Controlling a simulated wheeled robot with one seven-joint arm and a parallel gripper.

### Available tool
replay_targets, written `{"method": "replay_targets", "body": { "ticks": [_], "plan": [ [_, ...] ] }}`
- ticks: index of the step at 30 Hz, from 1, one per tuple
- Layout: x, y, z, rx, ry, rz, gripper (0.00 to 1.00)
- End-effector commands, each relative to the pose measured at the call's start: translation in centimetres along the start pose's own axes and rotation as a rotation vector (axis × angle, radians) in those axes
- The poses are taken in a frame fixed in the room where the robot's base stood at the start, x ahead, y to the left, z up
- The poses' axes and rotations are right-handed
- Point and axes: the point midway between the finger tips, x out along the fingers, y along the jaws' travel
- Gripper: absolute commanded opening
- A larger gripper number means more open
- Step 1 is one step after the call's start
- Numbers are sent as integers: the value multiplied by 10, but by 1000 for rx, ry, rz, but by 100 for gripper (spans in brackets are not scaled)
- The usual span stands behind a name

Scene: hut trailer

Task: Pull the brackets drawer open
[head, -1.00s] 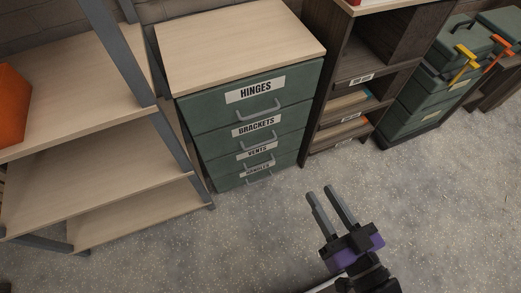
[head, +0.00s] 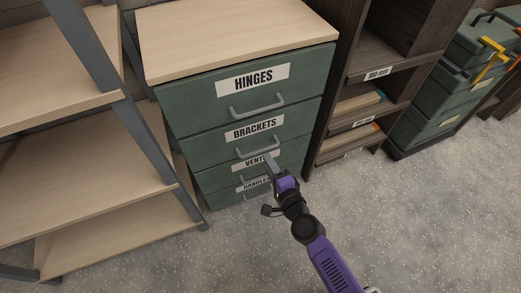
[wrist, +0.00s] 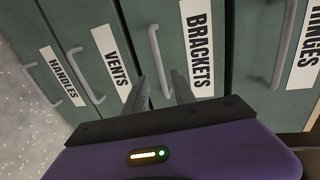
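The green brackets drawer (head: 207,148) is the second from the top in the cabinet, and its front looks flush with the others. Its grey bar handle (head: 256,152) is below the BRACKETS label (head: 254,130). In the wrist view the drawer's handle (wrist: 155,50) and label (wrist: 197,48) appear turned sideways. My gripper (head: 268,160) is in front of the handle's right part. In the wrist view my gripper (wrist: 160,76) is open, with one finger on each side of the handle's line. I cannot tell whether the fingertips reach past the bar or touch it.
The hinges drawer (head: 200,99) is above; the vents drawer (head: 215,178) and handles drawer (head: 225,196) are below. A wooden shelf rack (head: 100,170) stands close on the left and a dark shelf unit (head: 345,70) on the right. The speckled floor (head: 430,210) in front is clear.

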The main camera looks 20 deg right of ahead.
Motion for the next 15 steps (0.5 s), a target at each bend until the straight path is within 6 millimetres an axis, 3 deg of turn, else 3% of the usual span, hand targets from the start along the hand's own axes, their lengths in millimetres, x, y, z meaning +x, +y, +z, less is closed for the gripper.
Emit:
{"method": "replay_targets", "body": {
  "ticks": [15],
  "plan": [
    [68,0,0,-2,1,-2,32]
  ]
}}
